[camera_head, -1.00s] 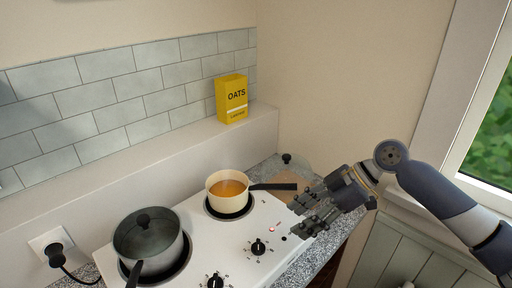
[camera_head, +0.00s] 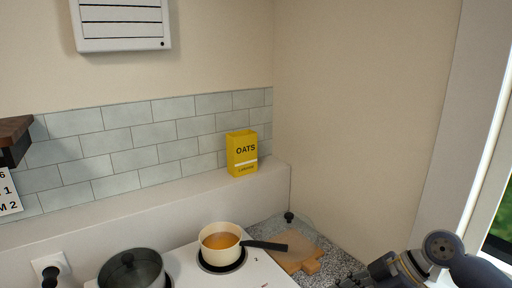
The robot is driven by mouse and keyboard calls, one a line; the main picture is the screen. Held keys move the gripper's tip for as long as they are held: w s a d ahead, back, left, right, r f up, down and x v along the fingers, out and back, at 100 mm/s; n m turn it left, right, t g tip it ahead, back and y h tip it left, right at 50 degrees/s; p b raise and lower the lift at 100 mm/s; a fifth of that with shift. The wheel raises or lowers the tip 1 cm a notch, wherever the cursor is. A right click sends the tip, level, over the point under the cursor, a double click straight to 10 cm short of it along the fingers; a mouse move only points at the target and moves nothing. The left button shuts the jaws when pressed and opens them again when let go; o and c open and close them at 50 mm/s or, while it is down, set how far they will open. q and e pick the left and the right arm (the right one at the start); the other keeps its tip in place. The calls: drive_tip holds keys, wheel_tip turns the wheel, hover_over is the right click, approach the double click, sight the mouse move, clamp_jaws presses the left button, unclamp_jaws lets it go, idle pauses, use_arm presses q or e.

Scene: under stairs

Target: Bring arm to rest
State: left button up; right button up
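My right arm comes in at the lower right corner of the head view. Its gripper (camera_head: 372,280) is at the bottom edge and mostly cut off, so its fingers do not show clearly. It is to the right of the wooden board and apart from the cream pan (camera_head: 219,243). The pan holds an orange-brown liquid and stands on the rear right hotplate, its dark handle (camera_head: 264,245) pointing right. My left gripper is not in view.
A dark lidded pot (camera_head: 132,270) stands on the white stove (camera_head: 188,262) at the left. A wooden board (camera_head: 300,254) and a glass lid (camera_head: 289,217) lie on the speckled counter (camera_head: 335,262). A yellow oats box (camera_head: 242,153) stands on the ledge. A window is at the right.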

drive_tip(key=s+a+f+m+t+h, duration=0.1)
drive_tip(key=s+a+f+m, duration=0.25)
drive_tip(key=s+f, duration=0.35)
drive_tip(key=s+a+f+m+h, duration=0.2)
drive_tip(key=s+a+f, duration=0.3)
drive_tip(key=f, duration=0.4)
drive_tip(key=s+d+f+m+t+h, duration=0.1)
drive_tip(key=s+d+f+m+h, duration=0.3)
drive_tip(key=s+d+m, duration=0.6)
wheel_tip(320, 180, down, 26)
drive_tip(key=s+a+n+g+h+b, duration=0.1)
drive_tip(key=s+n, duration=0.1)
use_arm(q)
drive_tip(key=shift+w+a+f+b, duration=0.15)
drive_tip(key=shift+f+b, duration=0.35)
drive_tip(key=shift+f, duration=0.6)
use_arm(e)
drive_tip(key=s+d+f+g, duration=0.1)
drive_tip(key=s+d+f, duration=0.2)
drive_tip(key=s+f, duration=1.3)
drive_tip(key=shift+s+f, duration=0.4)
drive_tip(key=shift+s, duration=0.25)
